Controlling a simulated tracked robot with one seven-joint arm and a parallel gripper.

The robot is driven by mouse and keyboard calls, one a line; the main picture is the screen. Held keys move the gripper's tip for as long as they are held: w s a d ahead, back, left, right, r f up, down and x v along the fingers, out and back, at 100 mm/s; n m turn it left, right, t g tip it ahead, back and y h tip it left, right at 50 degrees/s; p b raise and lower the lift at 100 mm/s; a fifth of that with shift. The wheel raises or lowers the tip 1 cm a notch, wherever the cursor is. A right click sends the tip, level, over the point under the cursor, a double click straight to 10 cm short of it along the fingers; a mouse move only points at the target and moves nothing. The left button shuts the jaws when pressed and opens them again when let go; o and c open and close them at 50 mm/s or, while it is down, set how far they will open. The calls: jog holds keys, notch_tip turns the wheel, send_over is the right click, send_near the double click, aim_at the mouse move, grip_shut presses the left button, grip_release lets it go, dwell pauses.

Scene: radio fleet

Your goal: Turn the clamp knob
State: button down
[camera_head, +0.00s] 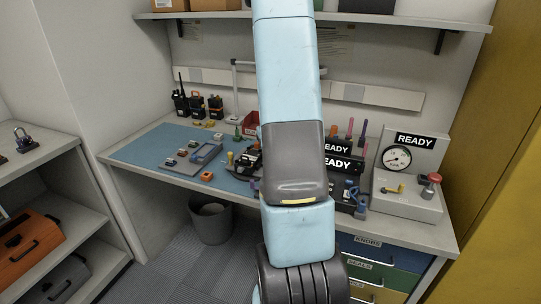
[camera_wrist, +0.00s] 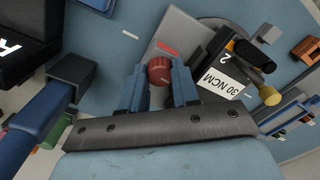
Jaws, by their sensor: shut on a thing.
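The clamp knob, a round dark red knob (camera_wrist: 158,71), sits at the edge of a grey fixture plate (camera_wrist: 182,32) in the wrist view. My gripper (camera_wrist: 158,82) has one blue finger on each side of the knob and is shut on it. The knob's lower side and shaft are hidden from this angle. In the head view my arm covers the gripper and the knob.
In the head view, READY panels and a gauge box (camera_head: 410,195) stand right; the blue mat (camera_head: 150,152) has clear room left.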

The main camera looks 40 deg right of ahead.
jog(key=m, duration=0.5)
jog(key=shift+s+m, duration=0.15)
jog(key=shift+m, duration=0.15)
jog(key=m, duration=0.5)
jog(key=shift+d, duration=0.1)
jog(key=shift+m, duration=0.3)
jog(key=c, duration=0.8)
grip_release()
